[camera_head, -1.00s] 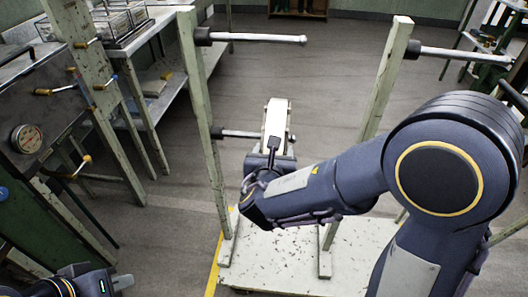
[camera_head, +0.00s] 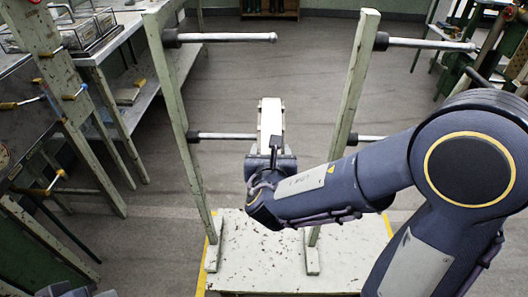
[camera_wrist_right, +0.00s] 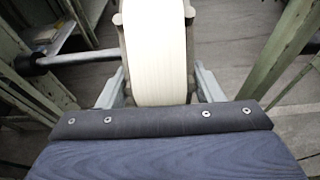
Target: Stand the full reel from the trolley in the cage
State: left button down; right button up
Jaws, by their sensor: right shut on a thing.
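The full reel (camera_head: 270,117) is cream-white and stands on edge between the two posts of the trolley. My right gripper (camera_head: 271,150) is shut on it from the near side. In the right wrist view the reel (camera_wrist_right: 155,50) sits between the two grey fingers of the gripper (camera_wrist_right: 160,88). The trolley (camera_head: 255,268) has a pale, speckled base and upright posts with pegs. The lower left peg (camera_head: 225,136) reaches the reel's left side; I cannot tell whether it still enters the reel. I cannot make out the cage.
The upper left peg (camera_head: 225,37) of the trolley is bare and sticks out above the reel. The right post (camera_head: 347,120) stands close to my right arm. A bench with metal trays (camera_head: 85,28) is at the left. Open floor lies behind the trolley.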

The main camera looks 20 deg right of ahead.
jog(key=s+d, duration=0.2)
jog(key=d, duration=0.4)
jog(key=shift+b, duration=0.45)
jog(key=shift+r, duration=0.1)
jog(key=p+v, duration=0.3)
jog(key=v, duration=1.7)
dwell(0.3)
